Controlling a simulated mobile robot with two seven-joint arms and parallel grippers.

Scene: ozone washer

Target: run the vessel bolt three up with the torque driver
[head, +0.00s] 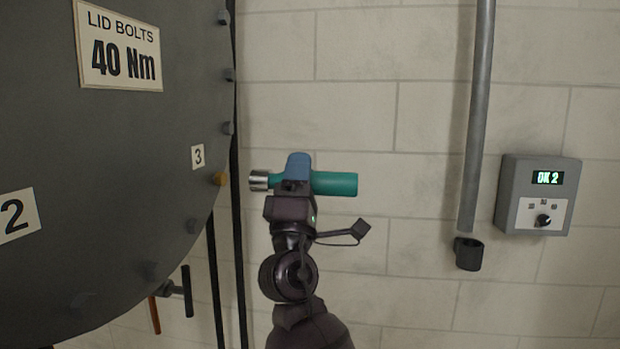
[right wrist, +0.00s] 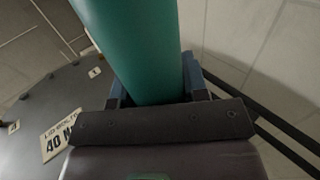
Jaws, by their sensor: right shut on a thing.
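The torque driver (head: 335,183) is a teal cylinder with a silver socket at its left end. My right gripper (head: 298,172) is shut around the driver's body and holds it level, with the socket pointing left. In the right wrist view the teal body (right wrist: 135,45) fills the space between the jaws (right wrist: 150,88). Bolt three (head: 219,179) is a brass-coloured head on the dark vessel's rim, beside the "3" label (head: 198,157). A gap separates the socket from this bolt, at nearly the same height in the head view. My left gripper is not in view.
The dark round vessel lid (head: 110,190) fills the left, with several grey bolts along its rim. A grey box (head: 538,194) on the wall reads "OK 2". A grey pipe (head: 476,120) ends above a black holder (head: 468,254). Plain block wall lies behind.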

